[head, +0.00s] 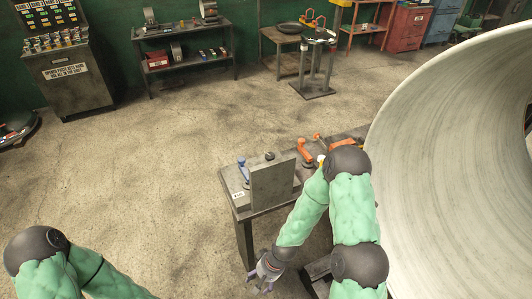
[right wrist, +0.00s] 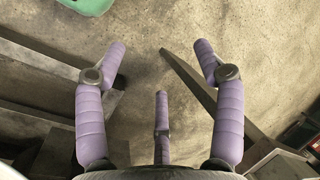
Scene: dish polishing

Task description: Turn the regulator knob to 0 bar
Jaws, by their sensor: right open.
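My right gripper (head: 265,275) is in front of the small metal workbench (head: 240,212), low and near the bottom of the head view. I cannot tell whether this is the regulator knob, and no scale or pressure reading is legible. The gripper is apart from the box. My left gripper is outside the head view.
A blue-handled tool (head: 243,168) stands left of the box; orange tools (head: 305,150) lie behind it. A large pale dish (head: 450,125) fills the right side. Open concrete floor lies left of the bench. Shelves (head: 185,55) stand at the back wall.

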